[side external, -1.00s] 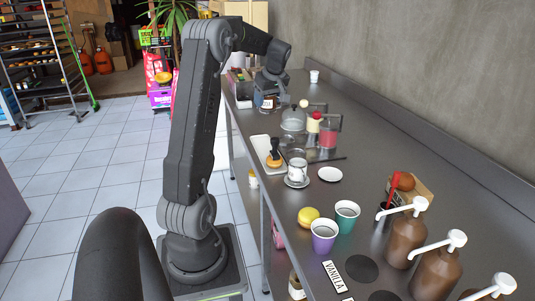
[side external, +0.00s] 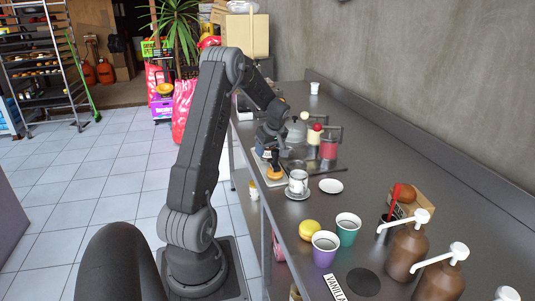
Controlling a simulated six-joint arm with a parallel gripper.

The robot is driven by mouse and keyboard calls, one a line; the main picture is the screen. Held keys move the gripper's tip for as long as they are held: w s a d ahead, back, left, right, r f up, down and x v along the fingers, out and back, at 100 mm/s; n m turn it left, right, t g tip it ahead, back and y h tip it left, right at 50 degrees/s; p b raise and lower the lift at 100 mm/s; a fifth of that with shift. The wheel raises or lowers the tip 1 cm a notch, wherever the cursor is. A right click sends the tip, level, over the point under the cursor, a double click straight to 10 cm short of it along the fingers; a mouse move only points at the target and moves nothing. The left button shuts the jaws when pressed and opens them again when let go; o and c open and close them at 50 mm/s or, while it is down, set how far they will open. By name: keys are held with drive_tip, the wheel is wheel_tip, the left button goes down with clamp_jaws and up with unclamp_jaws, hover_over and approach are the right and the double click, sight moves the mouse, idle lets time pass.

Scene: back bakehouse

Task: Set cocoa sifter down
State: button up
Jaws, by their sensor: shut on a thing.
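My gripper (side external: 266,149) is low over the near-left part of the steel counter, pointing down. It is shut on a small container, taken to be the cocoa sifter (side external: 261,152), mostly hidden by the fingers. The sifter is just behind the white tray (side external: 256,174), above or beside its far end. I cannot tell whether its base touches the tray or counter. An orange-brown pastry (side external: 275,172) with a dark upright thing over it is on the tray.
A glass dome (side external: 297,131) and red-filled jar (side external: 328,149) stand close behind the gripper.

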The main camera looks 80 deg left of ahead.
drive_tip(key=shift+f, duration=0.85)
drive_tip(key=o, duration=1)
drive_tip(key=shift+f, duration=0.15)
